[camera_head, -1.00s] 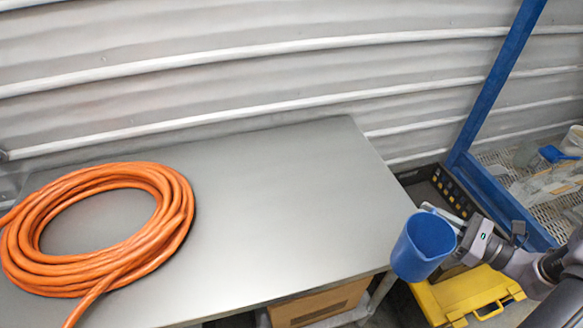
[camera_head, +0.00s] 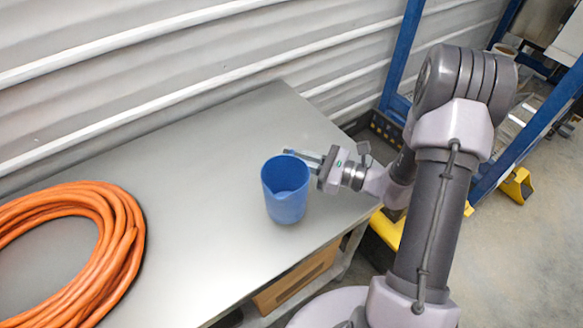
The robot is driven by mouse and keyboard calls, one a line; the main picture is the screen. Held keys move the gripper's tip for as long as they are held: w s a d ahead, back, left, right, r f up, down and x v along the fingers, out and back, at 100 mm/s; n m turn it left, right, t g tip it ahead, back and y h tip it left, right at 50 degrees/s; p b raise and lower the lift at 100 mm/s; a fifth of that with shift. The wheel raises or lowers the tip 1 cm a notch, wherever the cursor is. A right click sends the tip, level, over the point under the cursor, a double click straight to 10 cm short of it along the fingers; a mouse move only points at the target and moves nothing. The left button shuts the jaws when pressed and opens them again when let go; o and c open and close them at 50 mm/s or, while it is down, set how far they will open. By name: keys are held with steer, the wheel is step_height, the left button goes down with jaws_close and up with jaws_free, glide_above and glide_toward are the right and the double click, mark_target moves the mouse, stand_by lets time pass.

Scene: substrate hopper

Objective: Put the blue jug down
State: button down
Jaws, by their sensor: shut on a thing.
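The blue jug (camera_head: 285,192) is upright with its open top showing, over the right part of the grey metal table (camera_head: 215,190). My gripper (camera_head: 308,158) reaches in from the right and is shut on the jug at its right side near the rim. The exact grip on the jug is partly hidden behind the rim. I cannot tell whether the jug's base touches the tabletop or hangs just above it.
A coiled orange hose (camera_head: 115,240) covers the left of the table. The tabletop between hose and jug is clear. A cardboard box (camera_head: 295,280) sits below the table's front edge. A yellow case (camera_head: 388,228) and a blue rack post (camera_head: 402,55) stand to the right.

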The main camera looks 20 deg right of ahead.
step_height(320, 180, down, 4)
steer(key=shift+r+b, duration=0.1)
steer(key=shift+b, duration=0.75)
steer(key=shift+r, duration=0.15)
steer(key=c, duration=1.5)
jaws_free()
steer(key=shift+o, duration=0.2)
steer(key=shift+r, duration=0.15)
steer(key=p+v, duration=0.2)
steer(key=v, duration=1)
